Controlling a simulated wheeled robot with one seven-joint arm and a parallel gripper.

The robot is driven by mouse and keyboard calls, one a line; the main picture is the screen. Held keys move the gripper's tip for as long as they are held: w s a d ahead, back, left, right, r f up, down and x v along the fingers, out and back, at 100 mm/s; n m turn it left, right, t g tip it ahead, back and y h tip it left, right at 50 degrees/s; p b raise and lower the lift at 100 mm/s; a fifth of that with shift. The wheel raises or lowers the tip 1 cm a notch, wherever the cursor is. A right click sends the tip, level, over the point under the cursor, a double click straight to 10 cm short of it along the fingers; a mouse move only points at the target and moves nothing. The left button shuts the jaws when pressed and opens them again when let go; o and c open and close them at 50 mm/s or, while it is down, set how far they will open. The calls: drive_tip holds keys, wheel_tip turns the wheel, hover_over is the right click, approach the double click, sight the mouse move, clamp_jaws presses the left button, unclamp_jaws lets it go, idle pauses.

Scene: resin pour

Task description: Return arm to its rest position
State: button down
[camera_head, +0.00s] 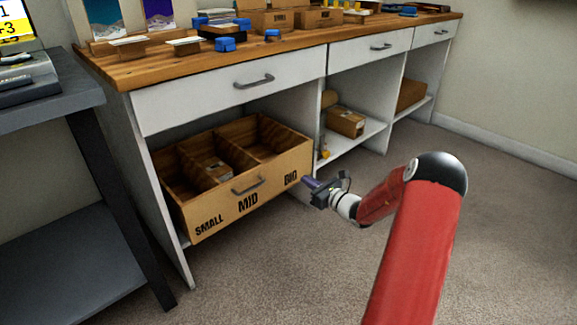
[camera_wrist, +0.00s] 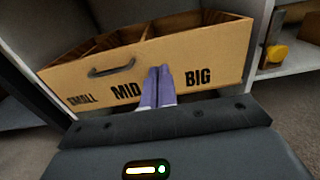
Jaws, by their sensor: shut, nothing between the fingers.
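My gripper (camera_head: 312,184) is at the end of my red arm, in front of the right end of the wooden drawer in the head view. In the wrist view the two purple fingers of my gripper (camera_wrist: 160,75) lie side by side, shut, with nothing between them. They point at the front of the wooden drawer (camera_wrist: 218,58), between the words MID and BIG. I cannot tell whether they touch it. The drawer (camera_head: 268,172) is pulled out of the white workbench, with compartments labelled SMALL, MID and BIG. A small box (camera_head: 216,170) lies inside it.
The white workbench (camera_head: 230,100) has a wooden top with blue items and small boxes. Open shelves to the right hold a cardboard box (camera_head: 345,121) and a yellow item (camera_head: 325,154). A grey table (camera_head: 60,95) stands at the left. The carpet (camera_head: 500,200) at the right is clear.

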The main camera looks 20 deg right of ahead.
drive_tip(key=s+a+r+n+g+y+p, duration=0.2)
drive_tip(key=s+a+r+n+g, duration=0.55)
drive_tip(key=a, duration=0.45)
drive_tip(key=s+a+r+n+g+y+p, duration=0.1)
drive_tip(key=s+a+r+n+g+p, duration=0.25)
drive_tip(key=s+a+r+n, duration=0.55)
drive_tip(key=s+r+n+h+p, duration=0.2)
drive_tip(key=s+r+n+h, duration=0.2)
drive_tip(key=s+n, duration=0.3)
drive_tip(key=s+r+n+h+p, duration=0.2)
drive_tip(key=s+r+n+h, duration=0.3)
drive_tip(key=s, duration=0.9)
drive_tip(key=r+n, duration=0.1)
drive_tip(key=n, duration=0.2)
drive_tip(key=shift+s+a+r, duration=0.15)
drive_tip(key=shift+a+r, duration=0.2)
drive_tip(key=shift+n, duration=0.25)
